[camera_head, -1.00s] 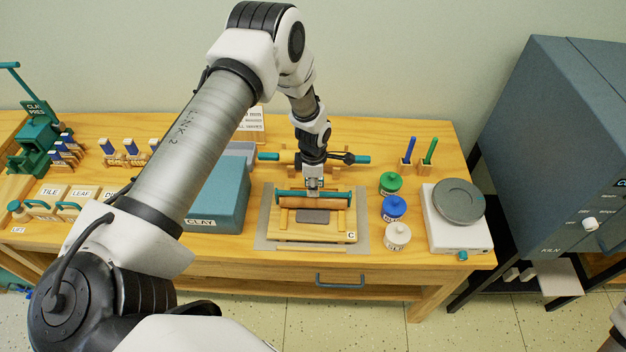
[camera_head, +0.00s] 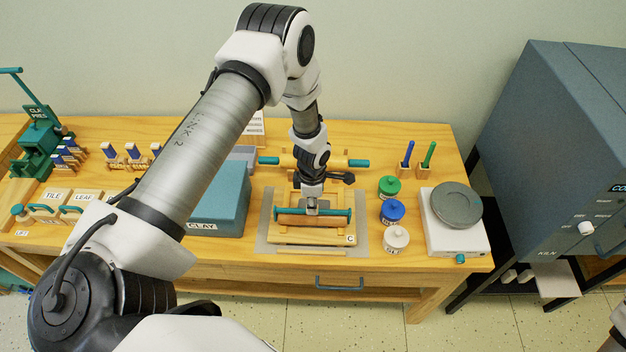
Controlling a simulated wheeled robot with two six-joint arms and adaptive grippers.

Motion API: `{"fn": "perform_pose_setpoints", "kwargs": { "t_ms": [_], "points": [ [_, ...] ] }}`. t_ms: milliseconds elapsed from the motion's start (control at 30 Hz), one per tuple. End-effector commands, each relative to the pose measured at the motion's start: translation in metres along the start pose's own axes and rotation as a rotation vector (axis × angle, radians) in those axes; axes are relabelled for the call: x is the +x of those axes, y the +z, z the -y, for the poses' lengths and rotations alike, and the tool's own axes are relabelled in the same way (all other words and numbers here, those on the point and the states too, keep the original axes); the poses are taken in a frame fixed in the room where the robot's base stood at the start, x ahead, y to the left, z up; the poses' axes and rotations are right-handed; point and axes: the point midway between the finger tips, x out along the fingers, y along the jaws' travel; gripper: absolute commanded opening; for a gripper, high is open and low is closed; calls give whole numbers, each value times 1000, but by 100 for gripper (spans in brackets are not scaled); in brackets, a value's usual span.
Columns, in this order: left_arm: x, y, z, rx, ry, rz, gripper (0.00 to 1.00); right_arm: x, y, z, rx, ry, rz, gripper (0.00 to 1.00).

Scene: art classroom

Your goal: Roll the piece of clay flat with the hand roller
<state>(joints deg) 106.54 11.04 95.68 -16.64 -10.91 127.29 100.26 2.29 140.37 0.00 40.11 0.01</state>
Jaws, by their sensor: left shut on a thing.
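My left gripper (camera_head: 312,208) points down, shut on the hand roller (camera_head: 300,221), which has a teal bar and a wooden cylinder. The roller lies crosswise over the middle of the wooden board marked C (camera_head: 338,239). The piece of clay is hidden now, apparently beneath or behind the roller. I cannot tell whether the roller touches it. My right gripper is out of view.
The board lies on a grey mat (camera_head: 265,240). A teal CLAY box (camera_head: 220,205) stands left. Green (camera_head: 389,187), blue (camera_head: 392,212) and white (camera_head: 396,239) jars and a scale (camera_head: 455,235) stand right. A larger rolling pin (camera_head: 340,162) lies behind.

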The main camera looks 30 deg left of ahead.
Motion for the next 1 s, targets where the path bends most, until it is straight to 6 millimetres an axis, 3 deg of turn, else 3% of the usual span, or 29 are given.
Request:
{"fn": "perform_pose_setpoints", "kwargs": {
  "t_ms": [367, 1000],
  "points": [
    [-2, 0, 6, 0, -1, 0, 0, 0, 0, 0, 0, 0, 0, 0],
    [-75, 1, 4, 0, 2, 2, 0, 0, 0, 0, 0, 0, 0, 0]
  ]
}}
